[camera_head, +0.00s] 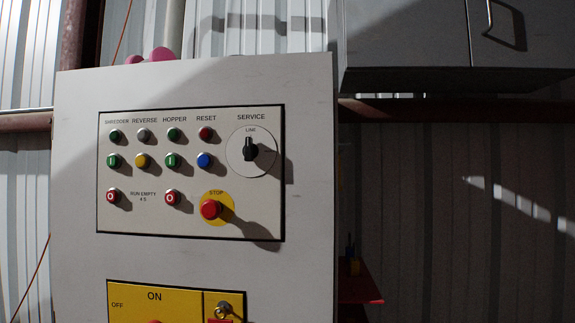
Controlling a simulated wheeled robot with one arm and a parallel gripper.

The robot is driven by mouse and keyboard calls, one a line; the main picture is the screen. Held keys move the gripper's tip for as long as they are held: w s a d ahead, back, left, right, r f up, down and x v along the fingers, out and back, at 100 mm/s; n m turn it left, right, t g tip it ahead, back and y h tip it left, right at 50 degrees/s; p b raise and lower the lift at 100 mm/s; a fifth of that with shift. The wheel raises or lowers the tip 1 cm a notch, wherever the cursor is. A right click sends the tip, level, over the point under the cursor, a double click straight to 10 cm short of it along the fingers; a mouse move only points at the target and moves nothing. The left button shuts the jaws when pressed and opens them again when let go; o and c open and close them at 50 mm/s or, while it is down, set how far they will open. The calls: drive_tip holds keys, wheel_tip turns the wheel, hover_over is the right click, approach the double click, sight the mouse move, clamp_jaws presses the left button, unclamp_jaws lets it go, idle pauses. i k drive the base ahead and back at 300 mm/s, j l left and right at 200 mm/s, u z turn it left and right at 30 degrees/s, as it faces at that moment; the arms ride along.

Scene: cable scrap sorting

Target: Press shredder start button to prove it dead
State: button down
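The control panel (190,218) faces me on a light grey cabinet. Under the SHREDDER label at its left is a column of a dark green lamp or button (114,135), a green button marked I (114,161) and a red button marked O (113,197). The green I button appears to be the shredder start. The black SERVICE selector (250,149) points up toward LINE. A red mushroom STOP (211,209) sits on a yellow disc. None of the lamps looks clearly lit. My gripper is not in view.
A yellow ON/OFF switch plate (130,304) with a lock or key fitting (223,308) is partly cut off below. Pink objects (160,54) sit on the cabinet top. A grey wall cupboard (405,35) hangs at upper right. A red shelf (360,286) stands beside the cabinet.

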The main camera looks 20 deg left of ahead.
sight(113, 161)
drive_tip(key=j+z, duration=0.2)
drive_tip(key=z, duration=0.9)
drive_tip(key=k+j+u, duration=0.2)
drive_tip(key=k+u, duration=0.1)
drive_tip(key=u, duration=1.45)
